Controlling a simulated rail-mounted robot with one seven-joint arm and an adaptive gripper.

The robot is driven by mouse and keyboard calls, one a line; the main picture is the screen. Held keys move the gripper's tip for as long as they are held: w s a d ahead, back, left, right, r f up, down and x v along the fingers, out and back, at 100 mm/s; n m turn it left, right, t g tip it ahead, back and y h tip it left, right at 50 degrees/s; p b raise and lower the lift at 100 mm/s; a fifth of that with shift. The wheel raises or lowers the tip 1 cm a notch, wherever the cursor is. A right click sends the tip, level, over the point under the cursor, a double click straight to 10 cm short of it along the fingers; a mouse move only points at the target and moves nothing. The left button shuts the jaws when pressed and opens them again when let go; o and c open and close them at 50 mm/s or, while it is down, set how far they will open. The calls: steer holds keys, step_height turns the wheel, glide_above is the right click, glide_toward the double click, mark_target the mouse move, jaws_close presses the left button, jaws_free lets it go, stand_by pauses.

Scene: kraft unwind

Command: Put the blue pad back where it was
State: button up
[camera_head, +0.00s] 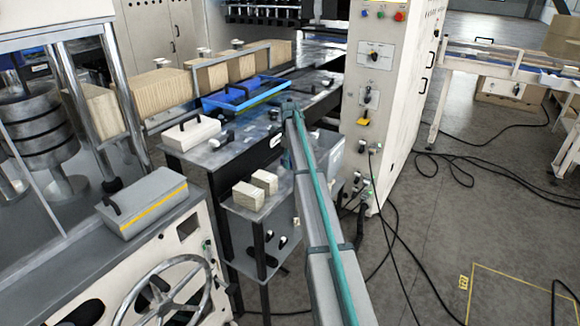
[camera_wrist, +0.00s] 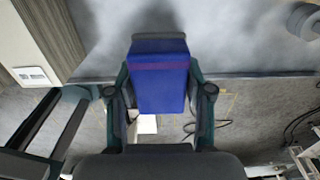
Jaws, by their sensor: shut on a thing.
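The blue pad (camera_wrist: 160,78) is a dark blue block with a purple band near its far end. It fills the gap between the two fingers of my gripper (camera_wrist: 160,92) in the wrist view. My gripper is shut on it, with a finger against each side. The pad's far part overlaps a grey surface (camera_wrist: 235,40), and its near part overlaps the floor beyond that surface's edge; whether it touches the surface I cannot tell. In the head view my arm reaches to the bench beside the blue tray (camera_head: 230,98), and I cannot make out the pad or fingers there.
Brown paper stacks (camera_head: 155,92) stand along the back of the bench. A white block (camera_head: 190,132) lies before them. Two pale blocks (camera_head: 255,188) sit on a lower shelf. A tall white cabinet (camera_head: 385,100) rises close right of my arm. Cables (camera_head: 470,165) cross the floor.

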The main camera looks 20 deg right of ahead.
mark_target(290, 174)
steer(key=shift+w+d+f, duration=0.15)
steer(key=shift+w+f, duration=0.4)
steer(key=shift+f, duration=0.05)
steer(key=shift+w+f+p, duration=0.15)
steer(key=shift+f+p, duration=0.45)
steer(key=shift+f, duration=1.2)
steer(key=shift+f, duration=0.15)
steer(key=o, duration=1.2)
step_height(290, 174, up, 12)
steer(key=b, duration=0.3)
